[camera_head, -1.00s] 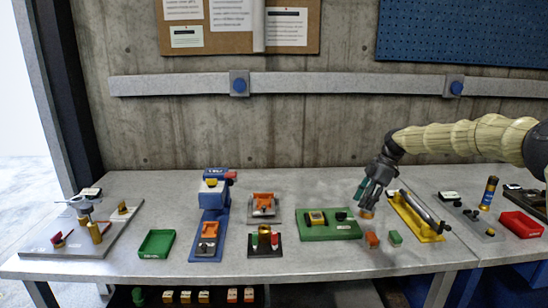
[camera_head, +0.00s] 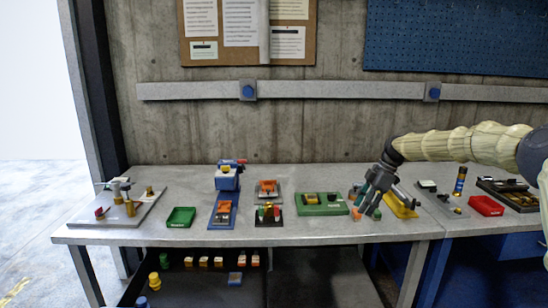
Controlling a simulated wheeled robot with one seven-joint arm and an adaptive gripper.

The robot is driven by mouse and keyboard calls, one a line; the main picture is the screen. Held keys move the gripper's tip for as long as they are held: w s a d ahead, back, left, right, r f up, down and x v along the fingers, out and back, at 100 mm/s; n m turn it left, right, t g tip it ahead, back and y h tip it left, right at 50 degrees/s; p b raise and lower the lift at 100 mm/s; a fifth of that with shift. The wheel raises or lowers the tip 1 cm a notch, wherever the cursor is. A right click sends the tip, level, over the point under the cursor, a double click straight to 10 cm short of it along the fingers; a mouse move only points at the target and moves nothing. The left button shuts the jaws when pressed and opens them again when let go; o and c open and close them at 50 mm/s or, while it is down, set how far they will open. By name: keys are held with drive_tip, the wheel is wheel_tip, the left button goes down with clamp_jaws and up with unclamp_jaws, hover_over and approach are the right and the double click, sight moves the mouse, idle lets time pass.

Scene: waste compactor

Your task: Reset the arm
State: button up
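My gripper (camera_head: 365,207) hangs at the end of my cream-sleeved arm, pointing down and left over the right part of the workbench. Its dark fingers look spread, with no object clearly held. A green block (camera_head: 376,214) and an orange block (camera_head: 356,214) show close beside the fingertips. Whether the fingers touch them cannot be told. The yellow fixture (camera_head: 402,209) behind is partly hidden by my gripper.
Left of my gripper on the bench (camera_head: 320,228) are a green board (camera_head: 322,210), a blue press (camera_head: 226,180) and a green tray (camera_head: 180,217). A red tray (camera_head: 486,206) stands right. A lower shelf (camera_head: 205,288) holds small blocks.

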drive_tip(key=s+a+f+m, duration=0.2)
drive_tip(key=s+a+f, duration=0.15)
drive_tip(key=f, duration=0.55)
drive_tip(key=s+a+f+m, duration=0.1)
drive_tip(key=s+a+f, duration=0.3)
drive_tip(key=f, duration=0.6)
drive_tip(key=s+a+f+m, duration=0.25)
drive_tip(key=a+f, duration=0.35)
drive_tip(key=f, duration=0.3)
drive_tip(key=s+a+f+m+h, duration=0.1)
drive_tip(key=s+a+f+m, duration=0.1)
drive_tip(key=s+f, duration=0.65)
drive_tip(key=s+a+f+m, duration=0.1)
drive_tip(key=s+f+m, duration=0.2)
drive_tip(key=s+f, duration=0.55)
drive_tip(key=s+d+m+h, duration=0.1)
drive_tip(key=s+d+m, duration=0.1)
drive_tip(key=s, duration=0.9)
drive_tip(key=s+d+r+m+h, duration=0.1)
drive_tip(key=s+d+m, duration=0.2)
drive_tip(key=s, duration=0.9)
drive_tip(key=s+d+m+h, duration=0.1)
drive_tip(key=s+d+m, duration=0.1)
drive_tip(key=s, duration=1)
drive_tip(key=shift+s+d+r+m, duration=0.15)
drive_tip(key=shift+d+r+m, duration=0.15)
drive_tip(key=shift+m, duration=0.35)
